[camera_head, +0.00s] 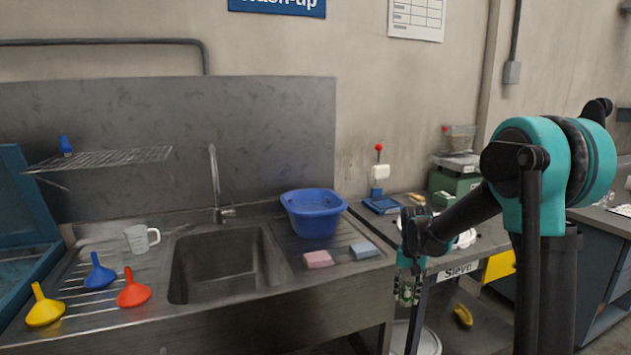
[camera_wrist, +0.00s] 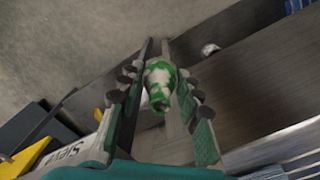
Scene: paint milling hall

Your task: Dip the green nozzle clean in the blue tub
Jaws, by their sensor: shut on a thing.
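My gripper (camera_wrist: 160,105) is shut on the green nozzle (camera_wrist: 159,86), which has pale patches over its green surface. In the head view my gripper (camera_head: 407,290) points down in front of the bench edge, with the nozzle between its fingers and partly hidden by them. The blue tub (camera_head: 314,221) stands on the ribbed drainboard right of the sink, to the left of and behind my gripper. The nozzle is apart from the tub. What the tub holds is hard to tell.
A pink sponge (camera_head: 318,258) and a grey-blue sponge (camera_head: 364,250) lie in front of the tub. The sink (camera_head: 225,265) and tap (camera_head: 216,185) are left of it. Yellow, blue and red funnels and a clear jug (camera_head: 138,239) stand farther left. A white bucket (camera_head: 425,340) is below.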

